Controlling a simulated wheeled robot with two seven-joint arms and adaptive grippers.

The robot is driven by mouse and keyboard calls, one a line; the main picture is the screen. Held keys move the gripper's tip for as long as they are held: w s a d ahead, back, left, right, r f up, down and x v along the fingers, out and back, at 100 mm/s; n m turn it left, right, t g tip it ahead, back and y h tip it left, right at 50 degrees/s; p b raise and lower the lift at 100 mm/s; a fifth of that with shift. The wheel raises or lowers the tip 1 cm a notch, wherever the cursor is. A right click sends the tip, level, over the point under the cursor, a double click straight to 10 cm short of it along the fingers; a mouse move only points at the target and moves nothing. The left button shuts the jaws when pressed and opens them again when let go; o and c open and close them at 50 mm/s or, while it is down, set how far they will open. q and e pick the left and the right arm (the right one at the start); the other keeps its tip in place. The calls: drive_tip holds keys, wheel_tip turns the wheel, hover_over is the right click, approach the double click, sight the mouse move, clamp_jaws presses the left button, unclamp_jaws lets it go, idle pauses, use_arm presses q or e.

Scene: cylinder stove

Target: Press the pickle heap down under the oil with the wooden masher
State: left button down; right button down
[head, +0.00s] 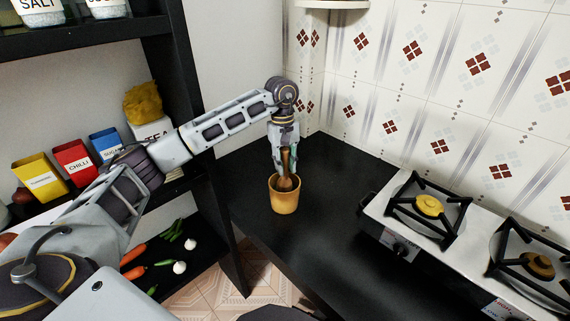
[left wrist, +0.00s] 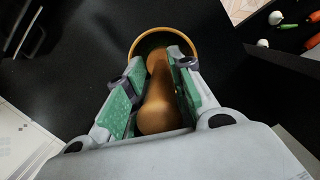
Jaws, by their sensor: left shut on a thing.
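A yellow-brown pot (head: 285,198) stands upright on the black counter near the back corner. Its round rim (left wrist: 137,42) shows at the top of the left wrist view. My left gripper (head: 285,160) is directly above the pot, pointing down. It is shut on the wooden masher (head: 286,183), which also shows between the green finger pads in the left wrist view (left wrist: 157,95). The masher stands about upright, with its lower end at or inside the pot's mouth. The pickle heap and the oil are hidden by the masher, the gripper and the pot wall. My right gripper is not in view.
The black counter (head: 330,170) is clear around the pot. A gas stove (head: 425,215) with black grates stands to the right. A tiled wall (head: 390,90) rises behind. Dark shelves with spice boxes (head: 75,160) and vegetables (head: 165,250) are at left.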

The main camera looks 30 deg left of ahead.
sight(285, 150)
use_arm(q)
drive_tip(key=shift+f+b, duration=0.3)
drive_tip(key=shift+f, duration=0.25)
idle(0.7)
drive_tip(key=shift+r, duration=0.1)
drive_tip(key=shift+r+p, duration=2.55)
drive_tip(key=shift+r, duration=1.95)
drive_tip(key=shift+s, duration=0.15)
